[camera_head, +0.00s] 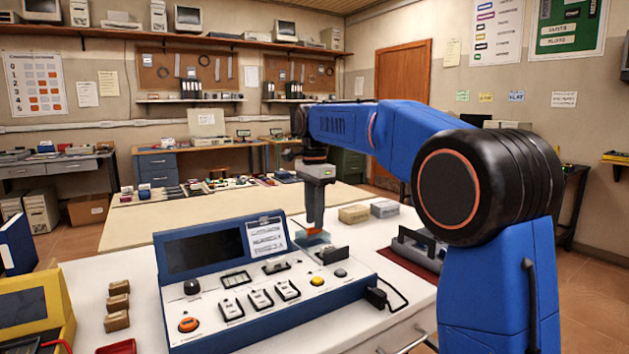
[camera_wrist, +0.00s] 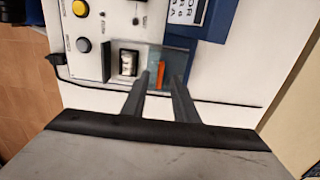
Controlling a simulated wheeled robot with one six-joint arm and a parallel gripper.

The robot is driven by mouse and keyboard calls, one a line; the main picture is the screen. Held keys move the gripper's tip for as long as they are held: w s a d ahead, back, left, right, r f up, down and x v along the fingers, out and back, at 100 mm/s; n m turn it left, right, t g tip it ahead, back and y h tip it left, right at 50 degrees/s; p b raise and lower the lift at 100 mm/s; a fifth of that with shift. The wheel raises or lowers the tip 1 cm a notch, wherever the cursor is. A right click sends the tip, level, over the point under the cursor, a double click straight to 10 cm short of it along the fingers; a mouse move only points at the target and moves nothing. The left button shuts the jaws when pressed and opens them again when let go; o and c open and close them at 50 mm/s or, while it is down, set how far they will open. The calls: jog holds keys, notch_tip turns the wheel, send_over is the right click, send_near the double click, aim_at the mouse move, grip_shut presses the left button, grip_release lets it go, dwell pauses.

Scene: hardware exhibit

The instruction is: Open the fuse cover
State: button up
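The fuse cover (camera_head: 312,238) is a clear bluish piece at the back right of the blue-framed control console (camera_head: 262,285). It also shows in the wrist view (camera_wrist: 178,56), with an orange tab (camera_wrist: 160,76) on it. My gripper (camera_head: 315,224) points down right at the cover. In the wrist view my gripper (camera_wrist: 161,80) is open, one finger on each side of the orange tab, with a gap showing on both sides. I cannot tell the height of the fingertips against the tab.
The console carries a dark screen (camera_head: 204,250), several switches, a yellow button (camera_head: 317,282) and an orange knob (camera_head: 189,324). A dark upright plate (camera_head: 331,254) stands close right of the cover. Two small blocks (camera_head: 354,214) (camera_head: 385,209) lie behind.

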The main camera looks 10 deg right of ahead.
notch_tip(320, 180, up, 16)
jog(key=shift+f, duration=0.25)
dwell(0.4)
jog(key=s+d+f+n+t, duration=0.1)
jog(key=s+d+f+n, duration=0.1)
jog(key=s+f, duration=0.35)
jog(key=s+d+f+n+t, duration=0.1)
jog(key=s+d+f+n, duration=0.15)
jog(key=s, duration=0.55)
jog(key=s+d+f+n, duration=0.2)
jog(key=s+f+n, duration=0.1)
jog(key=s, duration=0.4)
jog(key=s+d+f+n+t, duration=0.2)
jog(key=s+f+n, duration=0.5)
jog(key=s+f, duration=1.3)
notch_tip(320, 180, down, 3)
jog(key=shift+d+f+t, duration=0.2)
jog(key=shift+d+t, duration=0.2)
